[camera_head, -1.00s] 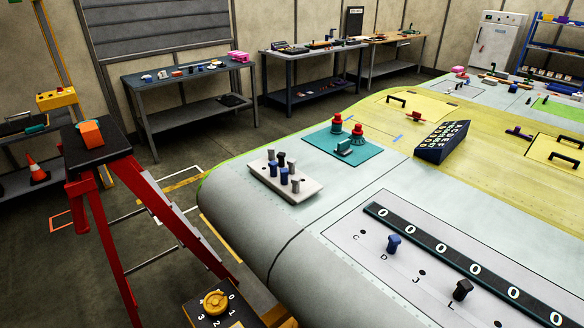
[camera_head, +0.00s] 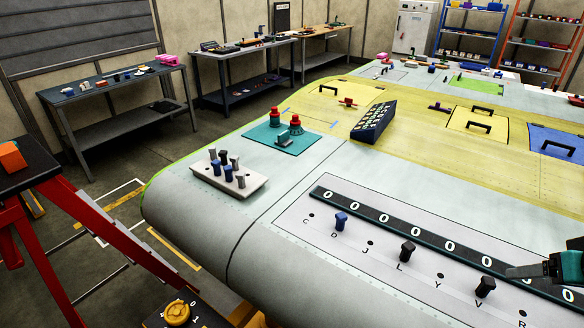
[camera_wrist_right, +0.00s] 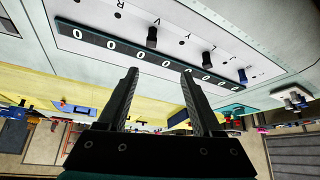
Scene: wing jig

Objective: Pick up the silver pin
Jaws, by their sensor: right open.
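A white pin block (camera_head: 207,185) stands on the left part of the grey wing surface with several upright pins in blue, black and grey. A silver-grey pin (camera_head: 240,181) stands at its front right corner; other greyish pins behind it are hard to tell apart. The block also shows at the right of the right wrist view (camera_wrist_right: 302,92). My right gripper (camera_head: 512,272) is at the right edge of the head view, above the numbered strip, far from the block. In the right wrist view its two fingers (camera_wrist_right: 160,74) are apart with nothing between them. My left gripper is out of view.
A black strip with zeros (camera_head: 386,217) runs beside a row of lettered holes holding a blue pin (camera_head: 341,221) and black pins (camera_head: 407,250). Behind the block are a teal mat (camera_head: 270,137) with red-topped items and a dark slanted box (camera_head: 374,122). A red ladder (camera_head: 100,230) stands left.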

